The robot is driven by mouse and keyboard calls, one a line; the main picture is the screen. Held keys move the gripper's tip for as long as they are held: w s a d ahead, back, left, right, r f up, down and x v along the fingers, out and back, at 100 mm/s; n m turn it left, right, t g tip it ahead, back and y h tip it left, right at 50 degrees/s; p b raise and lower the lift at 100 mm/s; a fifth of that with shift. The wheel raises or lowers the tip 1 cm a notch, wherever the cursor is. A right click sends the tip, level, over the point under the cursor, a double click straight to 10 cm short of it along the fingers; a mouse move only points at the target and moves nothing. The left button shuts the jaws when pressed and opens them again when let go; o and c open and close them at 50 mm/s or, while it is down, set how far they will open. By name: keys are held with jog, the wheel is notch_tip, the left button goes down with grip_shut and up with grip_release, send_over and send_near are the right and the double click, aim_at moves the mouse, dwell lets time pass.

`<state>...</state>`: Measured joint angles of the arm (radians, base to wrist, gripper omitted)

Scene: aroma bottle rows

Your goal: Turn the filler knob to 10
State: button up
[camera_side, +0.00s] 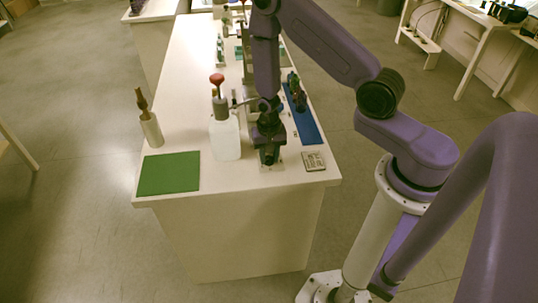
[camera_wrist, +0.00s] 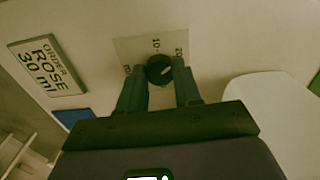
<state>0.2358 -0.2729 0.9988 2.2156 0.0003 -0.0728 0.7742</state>
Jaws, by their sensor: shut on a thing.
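The filler knob (camera_wrist: 160,70) is a round black dial on a pale square plate (camera_wrist: 135,46) in the wrist view. The plate carries a "10" near the top middle and a "20" at the right; a mark at the left is partly covered by a finger. A small light mark shows on the knob, right of its middle, but I cannot read its exact setting. My gripper (camera_wrist: 160,74) is shut on the knob, one finger on each side. In the side view my gripper (camera_side: 268,157) points down at the table's front part and hides the knob.
A card (camera_wrist: 47,65) reads "ORDER ROSE 30 ml"; it also shows in the side view (camera_side: 314,161). A white bottle (camera_side: 225,138) with a red-topped pump stands close left of my gripper.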

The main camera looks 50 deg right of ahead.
aim_at(269, 158)
jog(key=n, duration=1)
jog(key=shift+n, duration=0.3)
dwell(0.4)
jog(key=o, duration=1)
jog(key=shift+o, duration=0.2)
jog(key=shift+r, duration=0.15)
notch_tip(269, 158, up, 17)
jog(key=shift+a+r, duration=0.1)
jog(key=shift+r, duration=0.05)
